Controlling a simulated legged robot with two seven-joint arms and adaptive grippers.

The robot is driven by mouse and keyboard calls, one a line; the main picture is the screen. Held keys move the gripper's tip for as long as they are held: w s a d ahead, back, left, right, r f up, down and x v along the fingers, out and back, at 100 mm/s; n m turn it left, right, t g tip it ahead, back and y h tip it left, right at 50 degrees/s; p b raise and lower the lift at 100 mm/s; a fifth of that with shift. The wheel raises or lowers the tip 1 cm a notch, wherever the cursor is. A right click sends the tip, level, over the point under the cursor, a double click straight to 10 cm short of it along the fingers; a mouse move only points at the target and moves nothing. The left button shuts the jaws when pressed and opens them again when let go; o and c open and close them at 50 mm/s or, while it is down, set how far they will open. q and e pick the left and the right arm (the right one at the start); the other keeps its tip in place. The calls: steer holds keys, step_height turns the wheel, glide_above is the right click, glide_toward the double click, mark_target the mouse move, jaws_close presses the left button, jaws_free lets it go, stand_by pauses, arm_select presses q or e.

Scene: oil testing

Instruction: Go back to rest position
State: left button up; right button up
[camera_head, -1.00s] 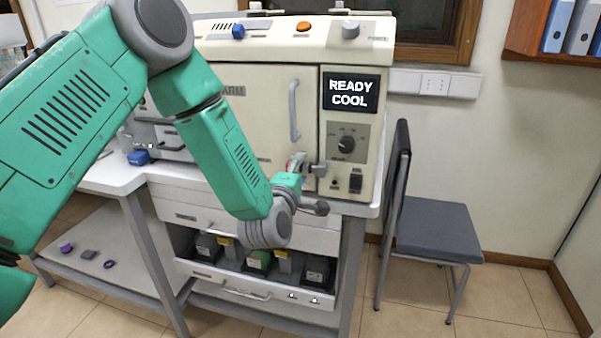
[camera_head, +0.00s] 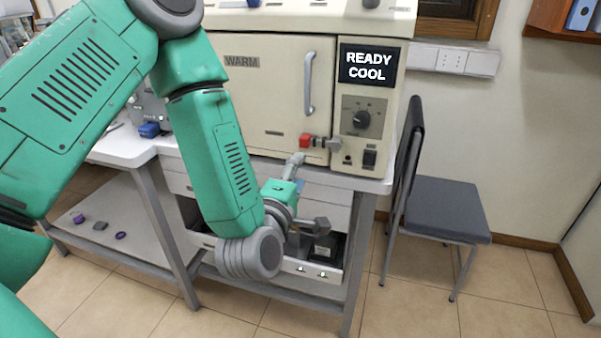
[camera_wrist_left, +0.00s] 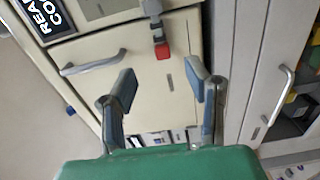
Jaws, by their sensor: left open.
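My left arm comes in from the left of the head view, bends low in front of the drawers, and its gripper (camera_head: 294,165) points up at the oven's lower edge. In the left wrist view the two fingers (camera_wrist_left: 160,85) are spread apart with nothing between them. The cream oven door (camera_head: 270,95) is shut, and its red latch (camera_head: 306,140) sits just above the gripper in the head view. In the wrist view the red latch (camera_wrist_left: 162,50) lies beyond the fingers, with no visible contact. My right gripper is not in view.
The oven screen (camera_head: 367,66) reads READY COOL. An open drawer with dark-topped containers (camera_head: 325,248) lies below, partly hidden by my arm. A grey chair (camera_head: 435,207) stands to the right. Small purple and grey items lie on the lower shelf (camera_head: 125,255).

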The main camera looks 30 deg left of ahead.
arm_select(q)
steer(key=s+d+f+m+g+h, duration=0.25)
steer(key=s+f+m, duration=0.2)
steer(key=f, duration=0.45)
steer(key=s+d+f+m+g+h, duration=0.2)
steer(key=s+f+m+g, duration=0.15)
steer(key=f+m, duration=0.35)
steer(key=s+a+f+m+g, duration=0.2)
steer(key=s+f+m+g, duration=0.2)
steer(key=s+f, duration=0.3)
steer(key=s+a+f+m+g, duration=0.2)
steer(key=s+f+m+g, duration=0.3)
steer(key=s, duration=0.9)
step_height(320, 180, down, 2)
steer(key=shift+a+g, duration=0.25)
steer(key=shift+g, duration=0.75)
steer(key=shift+d+m+y, duration=0.1)
steer(key=shift+m+y, duration=0.15)
steer(key=shift+d+r, duration=0.1)
steer(key=shift+d, duration=0.15)
